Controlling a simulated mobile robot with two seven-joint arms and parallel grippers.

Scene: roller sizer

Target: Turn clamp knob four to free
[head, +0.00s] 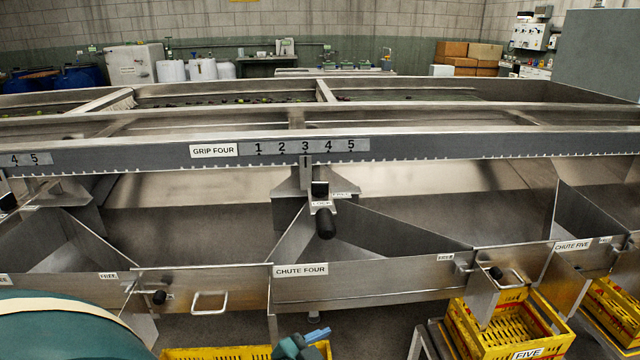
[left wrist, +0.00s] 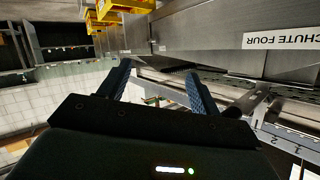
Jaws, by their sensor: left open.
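Clamp knob four (head: 325,222) is a black grip below the GRIP FOUR scale (head: 304,147). It points down toward me, just below the small LOCK label (head: 321,204); the FREE label (head: 342,195) is up to its right. The clamp's pointer stands under 3. My left gripper (head: 303,344) shows only partly at the bottom edge, well below the knob. In the left wrist view its blue fingers (left wrist: 157,68) are apart with nothing between them. A dark grip, apparently the knob (left wrist: 240,106), lies right of the fingers, apart from them. My right gripper is not in view.
The CHUTE FOUR panel (head: 300,270) with its sloped metal walls lies between my left gripper and the knob. A wire handle (head: 209,302) and a small black knob (head: 159,297) stick out at left. Yellow crates (head: 512,330) stand below at right.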

